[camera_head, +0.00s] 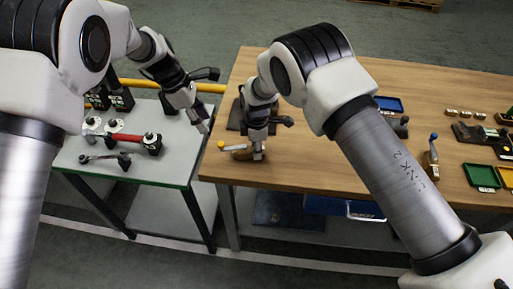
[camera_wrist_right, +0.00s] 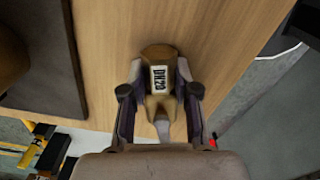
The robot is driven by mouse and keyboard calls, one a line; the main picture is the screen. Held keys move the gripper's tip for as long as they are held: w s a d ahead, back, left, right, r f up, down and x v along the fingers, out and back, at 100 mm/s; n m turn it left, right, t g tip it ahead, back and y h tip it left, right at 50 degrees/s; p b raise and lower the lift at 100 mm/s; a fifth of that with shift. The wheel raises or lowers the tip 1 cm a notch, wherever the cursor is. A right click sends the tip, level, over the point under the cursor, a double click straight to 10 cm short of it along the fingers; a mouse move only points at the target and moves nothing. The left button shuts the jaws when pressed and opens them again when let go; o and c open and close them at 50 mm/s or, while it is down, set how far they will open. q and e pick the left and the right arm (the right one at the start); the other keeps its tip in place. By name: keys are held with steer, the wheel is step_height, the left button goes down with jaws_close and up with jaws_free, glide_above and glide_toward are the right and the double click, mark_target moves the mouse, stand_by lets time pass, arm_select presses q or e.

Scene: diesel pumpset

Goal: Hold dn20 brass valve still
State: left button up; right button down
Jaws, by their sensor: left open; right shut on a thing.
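The brass valve (camera_head: 240,153) is at the front left edge of the wooden bench, with a yellow part at its left end. In the right wrist view the brass body (camera_wrist_right: 158,54) carries a white label that seems to read DN20. My right gripper (camera_head: 258,156) is shut on the valve; in the right wrist view its fingers (camera_wrist_right: 160,95) press on both sides of the body. The gripper hides part of the valve in the head view. My left gripper (camera_head: 204,128) is open and empty near the right edge of the small grey table, left of the valve.
The wooden bench (camera_head: 300,165) has a dark plate (camera_head: 235,117) behind the valve. A blue tray (camera_head: 389,103), a blue-handled valve (camera_head: 431,152) and green and yellow trays lie to the right. The grey table (camera_head: 95,173) holds a red-handled tool (camera_head: 125,138) and fittings. A gap separates the tables.

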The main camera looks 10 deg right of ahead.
arm_select(q)
jaws_close()
steer(key=w+a+m+h, duration=0.1)
steer(key=a+m, duration=0.2)
steer(key=m, duration=0.5)
steer(key=w+a+f+m+t+h, duration=0.1)
steer(key=a+m, duration=0.2)
steer(key=m, duration=0.6)
steer(key=w+a+m+h, duration=0.1)
steer(key=a+m, duration=0.2)
steer(key=m, duration=0.5)
steer(key=d+f, duration=0.2)
steer(key=d, duration=0.1)
steer(key=s+d+f, duration=0.1)
steer(key=d+f, duration=0.5)
steer(key=shift+s, duration=0.35)
steer(key=shift+s+d, duration=0.3)
steer(key=shift+d, duration=0.05)
